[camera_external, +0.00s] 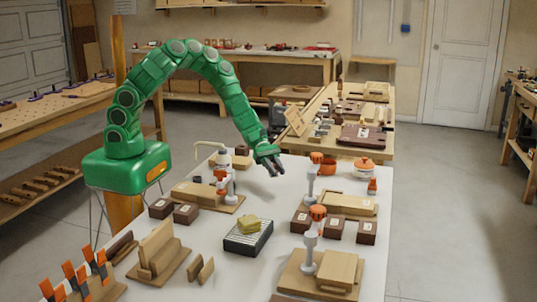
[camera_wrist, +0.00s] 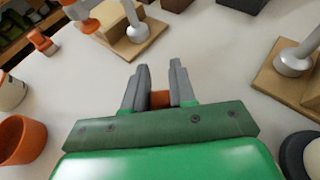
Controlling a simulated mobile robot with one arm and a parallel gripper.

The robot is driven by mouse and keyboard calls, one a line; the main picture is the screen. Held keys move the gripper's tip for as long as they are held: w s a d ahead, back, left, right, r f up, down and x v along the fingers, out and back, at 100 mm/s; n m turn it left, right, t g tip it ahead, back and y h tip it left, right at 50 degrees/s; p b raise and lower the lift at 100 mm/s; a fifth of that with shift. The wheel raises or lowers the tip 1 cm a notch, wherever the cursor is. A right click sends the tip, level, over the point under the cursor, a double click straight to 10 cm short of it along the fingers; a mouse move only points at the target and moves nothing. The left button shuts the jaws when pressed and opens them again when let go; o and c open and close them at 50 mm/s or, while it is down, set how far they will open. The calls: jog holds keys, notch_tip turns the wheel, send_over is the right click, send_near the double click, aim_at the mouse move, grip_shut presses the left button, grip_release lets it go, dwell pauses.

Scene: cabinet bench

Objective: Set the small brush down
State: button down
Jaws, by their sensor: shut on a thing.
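My gripper (camera_external: 277,171) hangs over the far part of the white bench, between two clamp stands in the outside view. In the wrist view its two grey fingers (camera_wrist: 159,68) are shut on a small orange-brown piece (camera_wrist: 160,99), which I take for the small brush. Only a short part of it shows low between the fingers; the rest is hidden. I cannot tell whether it touches the bench. The white bench top (camera_external: 283,211) below and ahead of the fingers is bare.
A clamp stand on a board (camera_external: 238,206) is to the left, another with a wooden block (camera_external: 350,203) to the right. An orange bowl (camera_external: 323,167), a lidded pot (camera_external: 364,170) and a small orange item (camera_external: 372,187) stand at right. A dark tray (camera_external: 246,242) is nearer.

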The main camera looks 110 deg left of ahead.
aim_at(275, 188)
jog(key=shift+f, duration=2)
jog(key=c, duration=0.8)
grip_release()
jog(key=shift+o, duration=0.2)
jog(key=shift+v, duration=6)
